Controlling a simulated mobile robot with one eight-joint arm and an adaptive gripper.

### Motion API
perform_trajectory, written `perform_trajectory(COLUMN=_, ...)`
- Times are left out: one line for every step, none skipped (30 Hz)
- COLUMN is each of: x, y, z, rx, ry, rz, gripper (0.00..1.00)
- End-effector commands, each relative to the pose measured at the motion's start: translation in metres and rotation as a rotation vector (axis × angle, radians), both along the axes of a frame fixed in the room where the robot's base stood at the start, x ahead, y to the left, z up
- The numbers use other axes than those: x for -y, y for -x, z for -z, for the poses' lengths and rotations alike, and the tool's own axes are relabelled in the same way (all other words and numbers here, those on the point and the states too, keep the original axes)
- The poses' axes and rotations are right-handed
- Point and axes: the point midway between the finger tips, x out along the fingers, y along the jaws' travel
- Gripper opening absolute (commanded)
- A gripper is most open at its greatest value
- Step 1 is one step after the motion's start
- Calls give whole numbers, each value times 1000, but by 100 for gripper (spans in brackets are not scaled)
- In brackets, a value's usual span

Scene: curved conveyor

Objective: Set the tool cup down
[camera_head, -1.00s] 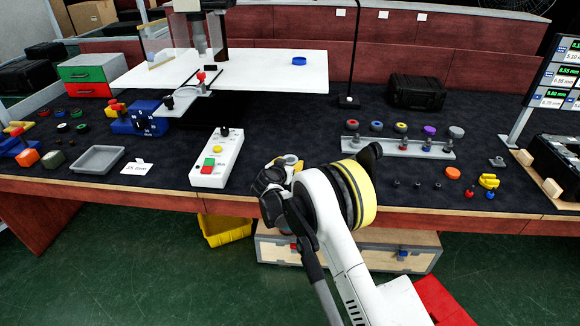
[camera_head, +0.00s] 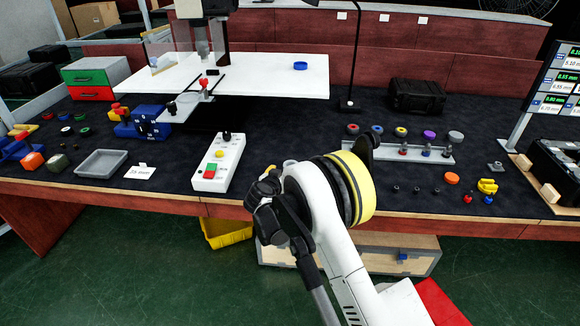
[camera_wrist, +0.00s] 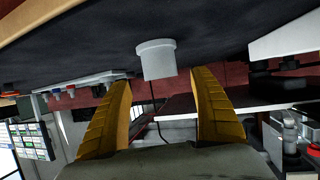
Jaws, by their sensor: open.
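The tool cup (camera_wrist: 157,62) is a plain light-grey cylinder with a wider band at one end. The wrist picture is rolled, so the dark mat is at the top and the cup seems to hang from it, its wide end against the mat. My gripper (camera_wrist: 160,80) is open, its two yellow fingers well apart. The cup is beyond the fingertips, lined up with the gap, with clear space to each side. In the head view my arm largely covers my gripper (camera_head: 268,174); a small pale piece beside it (camera_head: 290,163) is probably the cup.
A white button box (camera_head: 219,160) stands left of my gripper. A grey rack (camera_head: 395,151) with coloured rings and small pegs is to the right. A grey tray (camera_head: 101,163) lies further left. The mat's front edge runs just beside my arm.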

Motion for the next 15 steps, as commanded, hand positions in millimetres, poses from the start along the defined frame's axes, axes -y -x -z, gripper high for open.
perform_trajectory(x=-3, y=10, z=-8, rx=0, ry=1, rz=-3, gripper=72)
perform_trajectory(x=-4, y=16, z=-10, rx=1, ry=1, rz=-3, gripper=72)
perform_trajectory(x=-6, y=23, z=-13, rx=1, ry=0, rz=-2, gripper=72)
perform_trajectory(x=-7, y=28, z=-15, rx=1, ry=0, rz=-2, gripper=72)
perform_trajectory(x=-8, y=32, z=-16, rx=0, ry=1, rz=-1, gripper=72)
perform_trajectory(x=-9, y=37, z=-18, rx=0, ry=1, rz=-1, gripper=72)
perform_trajectory(x=-10, y=40, z=-19, rx=0, ry=1, rz=-1, gripper=72)
perform_trajectory(x=-10, y=43, z=-20, rx=0, ry=1, rz=-1, gripper=72)
perform_trajectory(x=-11, y=46, z=-20, rx=0, ry=1, rz=-1, gripper=72)
perform_trajectory(x=-12, y=47, z=-21, rx=0, ry=0, rz=-1, gripper=72)
perform_trajectory(x=-12, y=49, z=-21, rx=0, ry=0, rz=-1, gripper=72)
perform_trajectory(x=-12, y=50, z=-21, rx=0, ry=0, rz=-1, gripper=72)
perform_trajectory(x=-12, y=50, z=-21, rx=0, ry=0, rz=-1, gripper=72)
perform_trajectory(x=-12, y=50, z=-21, rx=0, ry=0, rz=0, gripper=72)
perform_trajectory(x=-12, y=50, z=-21, rx=0, ry=0, rz=0, gripper=72)
